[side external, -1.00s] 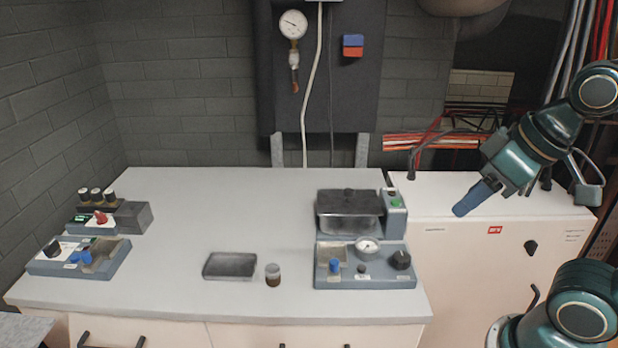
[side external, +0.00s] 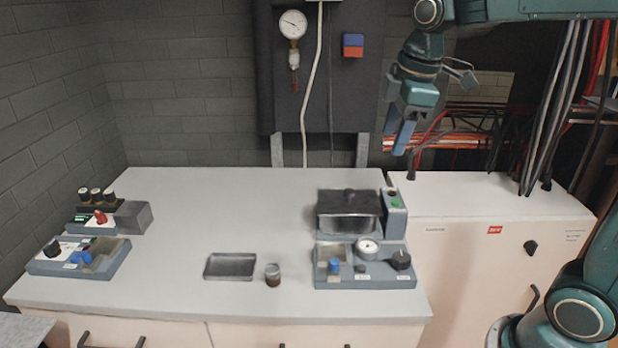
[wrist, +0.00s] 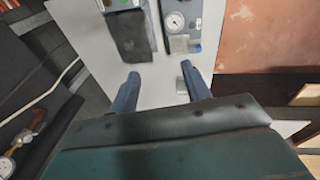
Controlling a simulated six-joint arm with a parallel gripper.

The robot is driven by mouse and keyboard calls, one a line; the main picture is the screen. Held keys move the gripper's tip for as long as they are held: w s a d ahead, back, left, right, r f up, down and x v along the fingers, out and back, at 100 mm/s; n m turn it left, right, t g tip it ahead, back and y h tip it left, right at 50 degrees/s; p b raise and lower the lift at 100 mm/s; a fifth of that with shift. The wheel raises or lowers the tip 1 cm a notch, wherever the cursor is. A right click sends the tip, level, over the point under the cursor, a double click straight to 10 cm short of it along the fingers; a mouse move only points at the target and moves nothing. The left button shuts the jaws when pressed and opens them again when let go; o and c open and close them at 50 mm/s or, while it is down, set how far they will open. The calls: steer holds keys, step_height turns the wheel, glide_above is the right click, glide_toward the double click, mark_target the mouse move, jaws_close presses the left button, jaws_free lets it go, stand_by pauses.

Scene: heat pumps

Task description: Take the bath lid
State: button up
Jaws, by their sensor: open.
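The bath (side external: 347,224) is a dark box at the right of the grey worktop. Its dark lid (side external: 340,197) with a small black knob (side external: 348,190) sits on top. In the wrist view the dark lid (wrist: 132,38) shows at the top, left of centre; its knob cannot be made out there. My gripper (side external: 402,142) is open and empty, raised above and to the right of the bath, fingers pointing down. In the wrist view my gripper (wrist: 160,76) shows its two blue fingers apart with bare worktop between them.
A blue-grey panel with a gauge (side external: 367,248) and knobs stands in front of the bath. A shallow tray (side external: 230,266) and small jar (side external: 273,275) lie left of it. Control units (side external: 80,256) stand far left. A pressure gauge (side external: 293,25) hangs behind. The worktop's middle is clear.

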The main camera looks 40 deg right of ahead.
steer(key=w+d+f+n+g, duration=0.1)
steer(key=w+d+f+n, duration=0.2)
steer(key=w, duration=0.4)
steer(key=n+g, duration=0.2)
steer(key=n, duration=0.3)
glide_above(349, 190)
step_height(349, 190, down, 4)
steer(key=shift+a+r, duration=0.1)
step_height(349, 190, down, 8)
steer(key=shift+s+r, duration=0.1)
steer(key=shift+f, duration=0.45)
steer(key=shift+f, duration=0.1)
steer(key=shift+f, duration=2.5)
steer(key=shift+c, duration=0.2)
